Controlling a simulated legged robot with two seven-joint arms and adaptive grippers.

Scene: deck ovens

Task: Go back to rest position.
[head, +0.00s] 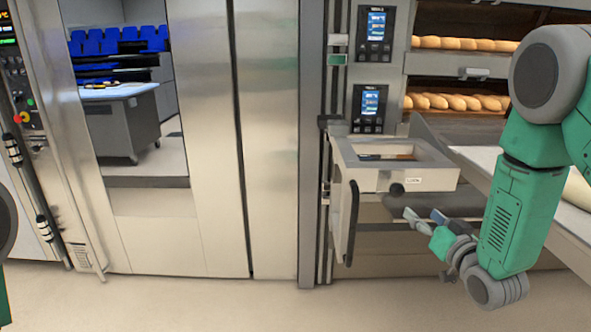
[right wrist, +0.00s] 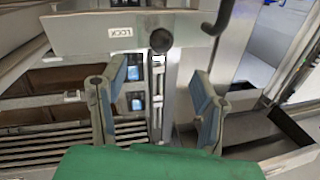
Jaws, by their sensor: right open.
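My right gripper (head: 424,217) is open and empty in the head view, just below a box-like metal drawer (head: 425,180) with a dark round knob (head: 396,189). In the right wrist view, its two fingers (right wrist: 158,105) stand wide apart with nothing between them. The knob (right wrist: 161,40) shows above and between the fingers there, beside a small white label (right wrist: 119,29). The gripper looks apart from the knob. My left gripper is not in view; only a piece of my left arm shows at the left edge of the head view.
Deck ovens with loaves (head: 455,102) stand at the right, with control screens (head: 370,103) beside them. A pale loading surface (head: 480,160) lies behind my right arm. A tall metal door (head: 265,130) fills the middle. The floor (head: 220,305) in front is clear.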

